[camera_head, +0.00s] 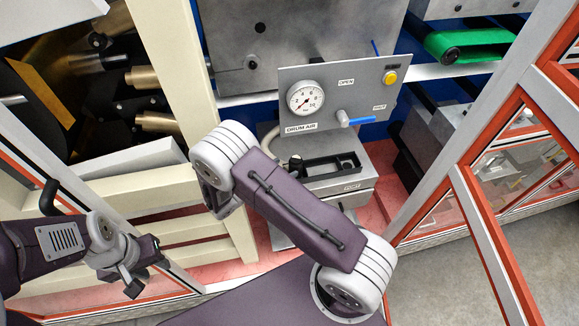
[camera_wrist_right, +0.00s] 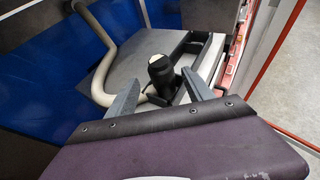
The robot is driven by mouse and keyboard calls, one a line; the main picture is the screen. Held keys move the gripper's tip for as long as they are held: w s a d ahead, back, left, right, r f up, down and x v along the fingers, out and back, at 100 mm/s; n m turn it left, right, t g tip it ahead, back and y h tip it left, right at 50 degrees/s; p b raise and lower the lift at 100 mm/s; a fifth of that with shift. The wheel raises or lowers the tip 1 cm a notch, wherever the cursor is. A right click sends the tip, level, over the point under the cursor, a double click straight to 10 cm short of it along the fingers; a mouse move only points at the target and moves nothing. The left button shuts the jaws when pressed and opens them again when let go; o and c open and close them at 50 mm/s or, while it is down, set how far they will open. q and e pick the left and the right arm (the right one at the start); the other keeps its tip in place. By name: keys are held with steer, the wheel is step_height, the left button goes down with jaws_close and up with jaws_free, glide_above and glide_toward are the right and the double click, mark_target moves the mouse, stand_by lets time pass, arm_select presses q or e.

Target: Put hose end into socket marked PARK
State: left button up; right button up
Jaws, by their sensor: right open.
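The hose end is a black, knobbed cylinder with a pale top (camera_wrist_right: 160,66). In the wrist view it stands between the two grey fingers of my right gripper (camera_wrist_right: 160,78), which are open with gaps beside it. A beige hose (camera_wrist_right: 102,74) curves behind it. In the head view the hose end (camera_head: 296,163) shows at the left of a black slotted holder (camera_head: 345,164) on a grey box. A small label (camera_head: 352,187) on the box front is too small to read. My right gripper is hidden behind my arm there. My left gripper (camera_head: 148,276) is at lower left, away from the box.
A grey panel marked DRUM AIR (camera_head: 300,128) carries a gauge (camera_head: 305,98), a blue-handled valve (camera_head: 357,121) and a yellow button (camera_head: 390,77) above the box. A cream post (camera_head: 170,60) stands left. An orange-edged frame (camera_head: 490,240) stands right.

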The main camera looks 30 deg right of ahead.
steer(key=s+d+r+m+g+y, duration=0.1)
steer(key=s+d+m+g+y, duration=0.15)
steer(key=s+m+g, duration=0.45)
steer(key=s+a+r+m+t+y, duration=0.2)
steer(key=s+a+r+m+y, duration=0.3)
steer(key=m+y, duration=0.5)
steer(key=s+a+m, duration=0.2)
steer(key=s+m, duration=0.1)
steer(key=m, duration=0.2)
steer(key=shift+s+m+t, duration=0.35)
steer(key=shift+m+t, duration=0.05)
steer(key=shift+s+a, duration=0.1)
